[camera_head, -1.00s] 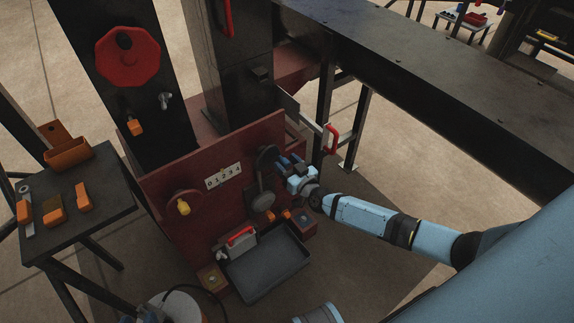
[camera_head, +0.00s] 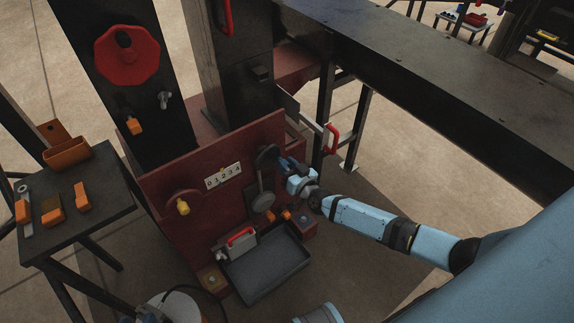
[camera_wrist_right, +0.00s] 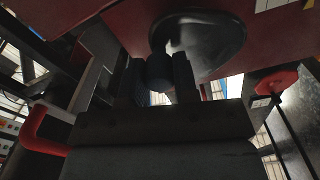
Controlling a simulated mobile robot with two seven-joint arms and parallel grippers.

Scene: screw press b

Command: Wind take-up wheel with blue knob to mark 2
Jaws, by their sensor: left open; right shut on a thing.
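The dark take-up wheel (camera_head: 267,157) is on the right part of the red panel. It fills the top of the right wrist view (camera_wrist_right: 205,42). My right gripper (camera_head: 285,163) is at the wheel's right side, shut on a dark knob (camera_wrist_right: 160,72) at its rim. The knob's blue colour cannot be made out in the shade. A white scale plate (camera_head: 223,175) marked 0 to 4 is left of the wheel; no pointer on it can be made out. My left gripper (camera_head: 150,314) is open at the bottom left edge, partly cut off and away from the panel.
A second wheel with a yellow knob (camera_head: 183,207) is on the panel's left. A grey tray (camera_head: 265,265) lies below. A red handle (camera_head: 331,138) sticks out at right. A side table (camera_head: 110,205) holds orange items. A red disc (camera_head: 127,55) is on the column.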

